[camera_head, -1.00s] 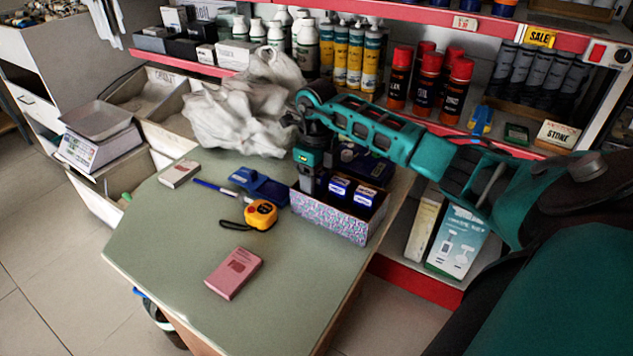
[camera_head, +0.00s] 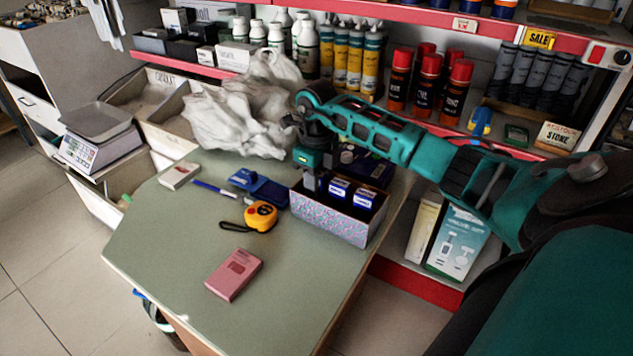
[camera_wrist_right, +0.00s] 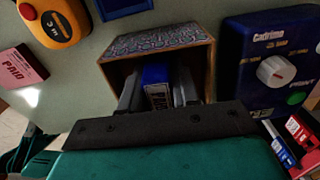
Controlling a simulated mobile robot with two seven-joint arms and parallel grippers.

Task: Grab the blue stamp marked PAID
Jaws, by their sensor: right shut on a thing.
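The blue stamp marked PAID (camera_wrist_right: 158,92) stands inside a patterned open box (camera_head: 335,224) on the counter. In the right wrist view it is between the two grey fingers of my right gripper (camera_wrist_right: 158,80), which is shut on it. In the head view the right gripper (camera_head: 310,184) reaches down into the left end of the box and hides this stamp. Two other blue stamps (camera_head: 339,188) with white labels stand in the box to its right.
A yellow tape measure (camera_head: 261,215), a blue pen (camera_head: 214,188), a pink box (camera_head: 233,274) and a dark blue device (camera_wrist_right: 268,65) are around the box. A white plastic bag (camera_head: 230,120) lies behind left. The counter's front is mostly clear.

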